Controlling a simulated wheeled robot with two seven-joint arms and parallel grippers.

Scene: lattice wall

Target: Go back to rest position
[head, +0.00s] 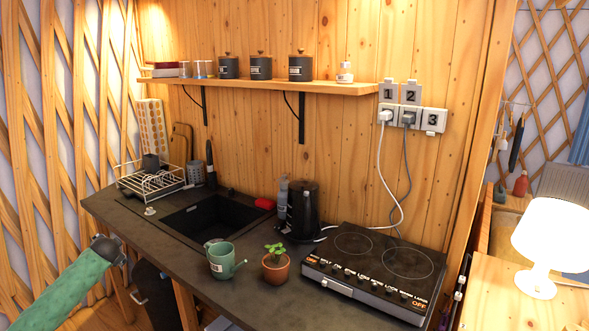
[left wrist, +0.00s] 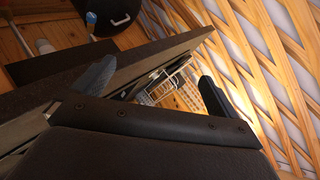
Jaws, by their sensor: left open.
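My left gripper (left wrist: 156,71) shows in the left wrist view with its two dark fingers spread wide apart and nothing between them. Beyond the fingers are the edge of the dark counter (left wrist: 130,70) and a wire dish rack (left wrist: 172,68). In the head view a green section of my left arm comes in at the lower left, beside the counter (head: 135,225); the gripper's fingers cannot be made out there. My right gripper is in neither view.
On the counter are a sink (head: 205,215), green watering can (head: 222,262), potted plant (head: 275,265), black kettle (head: 303,210) and hob (head: 380,265). A white lamp (head: 550,235) stands at right. A wooden lattice wall (left wrist: 255,70) is close by the left gripper.

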